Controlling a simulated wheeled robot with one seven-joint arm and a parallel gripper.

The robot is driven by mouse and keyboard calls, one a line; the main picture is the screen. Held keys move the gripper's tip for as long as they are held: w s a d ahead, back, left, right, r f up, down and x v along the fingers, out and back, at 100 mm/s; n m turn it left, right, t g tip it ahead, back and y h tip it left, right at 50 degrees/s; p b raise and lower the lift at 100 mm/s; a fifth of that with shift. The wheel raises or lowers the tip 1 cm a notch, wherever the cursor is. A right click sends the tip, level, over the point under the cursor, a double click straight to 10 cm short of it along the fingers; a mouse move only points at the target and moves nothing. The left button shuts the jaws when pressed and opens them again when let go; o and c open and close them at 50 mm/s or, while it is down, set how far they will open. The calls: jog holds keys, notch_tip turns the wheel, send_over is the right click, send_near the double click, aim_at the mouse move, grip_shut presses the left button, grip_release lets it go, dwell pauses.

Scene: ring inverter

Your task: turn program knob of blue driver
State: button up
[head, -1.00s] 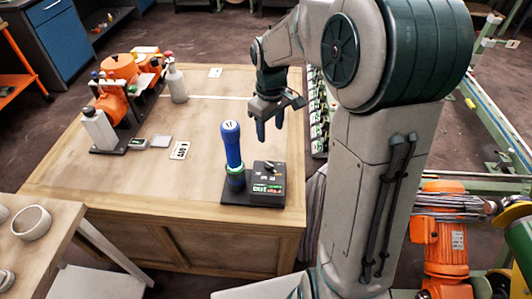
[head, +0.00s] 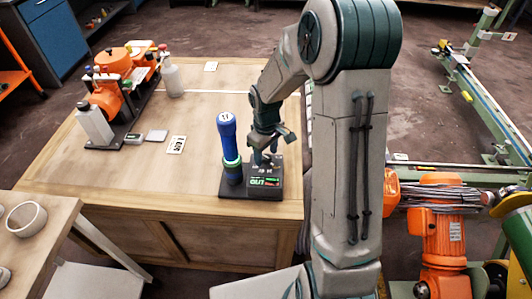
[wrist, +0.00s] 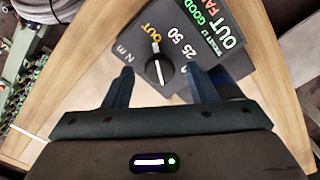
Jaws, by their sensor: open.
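The blue driver (head: 229,140) stands upright in its dark holder on the wooden bench, with a green ring near its lower end. Beside it on the same base is a black control box (head: 264,182) with a lit display. The program knob (wrist: 158,70) is round and black with a white pointer line, in the wrist view, among the labels "OUT", "25", "50" and "N m". My gripper (wrist: 157,88) is open, its two blue-grey fingers pointing toward the knob, one on each side of its lower part. In the head view my gripper (head: 266,157) is just above the box and hides the knob.
A rack with orange tools (head: 110,95) and a white bottle (head: 96,122) stands at the bench's left. A number card (head: 176,145) lies left of the driver. The bench between rack and driver is mostly clear.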

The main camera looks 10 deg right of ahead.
jog(key=shift+f, duration=0.15)
jog(key=c, duration=1)
jog(key=shift+o, duration=0.2)
jog(key=shift+m, duration=0.5)
jog(key=m+b, duration=0.1)
jog(key=m, duration=0.1)
jog(key=shift+m, duration=0.4)
jog(key=shift+m+b, duration=0.65)
jog(key=shift+m, duration=1.45)
jog(key=o, duration=1)
jog(key=shift+c, duration=0.2)
